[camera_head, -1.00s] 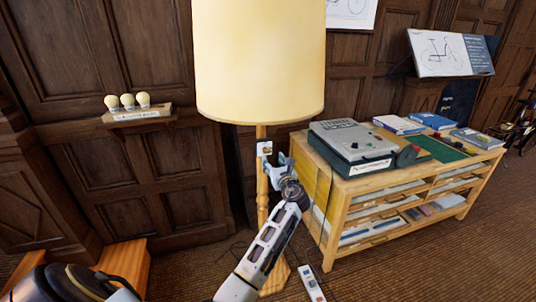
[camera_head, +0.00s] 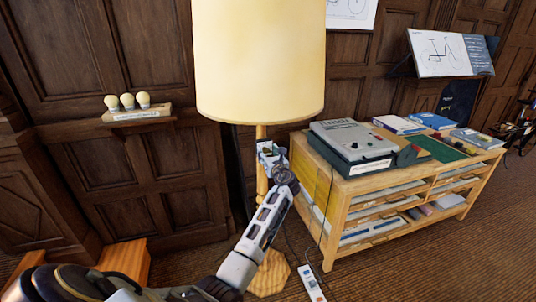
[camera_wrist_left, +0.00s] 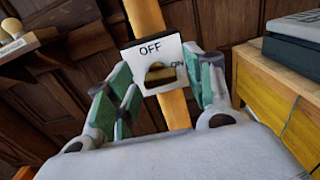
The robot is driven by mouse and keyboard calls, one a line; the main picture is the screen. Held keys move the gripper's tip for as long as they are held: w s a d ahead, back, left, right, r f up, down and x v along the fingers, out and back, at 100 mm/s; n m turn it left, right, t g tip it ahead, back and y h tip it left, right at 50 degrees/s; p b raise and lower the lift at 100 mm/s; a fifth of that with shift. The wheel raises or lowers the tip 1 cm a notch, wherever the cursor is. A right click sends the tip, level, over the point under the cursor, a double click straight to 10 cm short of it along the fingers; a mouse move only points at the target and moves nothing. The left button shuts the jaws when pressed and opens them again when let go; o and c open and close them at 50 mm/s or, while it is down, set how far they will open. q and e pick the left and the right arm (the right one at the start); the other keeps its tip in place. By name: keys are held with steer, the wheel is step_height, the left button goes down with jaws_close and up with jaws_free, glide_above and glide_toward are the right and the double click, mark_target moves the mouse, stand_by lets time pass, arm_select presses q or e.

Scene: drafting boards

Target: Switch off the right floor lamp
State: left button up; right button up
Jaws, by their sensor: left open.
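The floor lamp has a cream shade (camera_head: 260,62) and a wooden post (camera_head: 262,188) in the head view. Its shade looks pale and bright. In the left wrist view a white switch plate (camera_wrist_left: 146,52) on the post reads OFF above and ON lower right, with a brass-coloured part (camera_wrist_left: 158,73) in its middle. Which position the switch is in, I cannot tell. My left gripper (camera_head: 270,156) is open at the plate. In the wrist view its green-padded fingers (camera_wrist_left: 165,92) stand on both sides of the plate; contact is unclear. My right gripper is out of view.
A wooden cabinet (camera_head: 340,197) with a grey machine (camera_head: 350,141) stands close right of the lamp. A wall shelf (camera_head: 137,115) holds bulbs at left. A power strip (camera_head: 311,284) and cords lie on the floor by the lamp base (camera_head: 270,276).

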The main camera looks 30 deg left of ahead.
arm_select(q)
steer(key=shift+s+r, duration=0.1)
jaws_close()
